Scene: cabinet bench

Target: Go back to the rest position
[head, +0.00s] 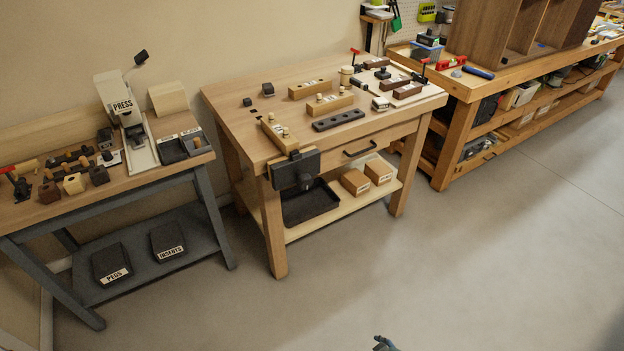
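Only a small dark, bluish tip (385,343) shows at the bottom edge, right of centre, over bare floor. It looks like the end of my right gripper. Too little of it shows to tell whether it is open or shut, and nothing is seen in it. My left gripper is not in view. The middle wooden workbench (235,112) stands well ahead of the tip, with wooden blocks and a dark holed block (338,120) on its top. Nothing in view is touching the tip.
A grey-legged bench (215,225) with a press (123,106) stands at the left, with two dark bins on its lower shelf. A long wooden bench (455,135) runs along the back right. The concrete floor (480,260) in front and to the right is clear.

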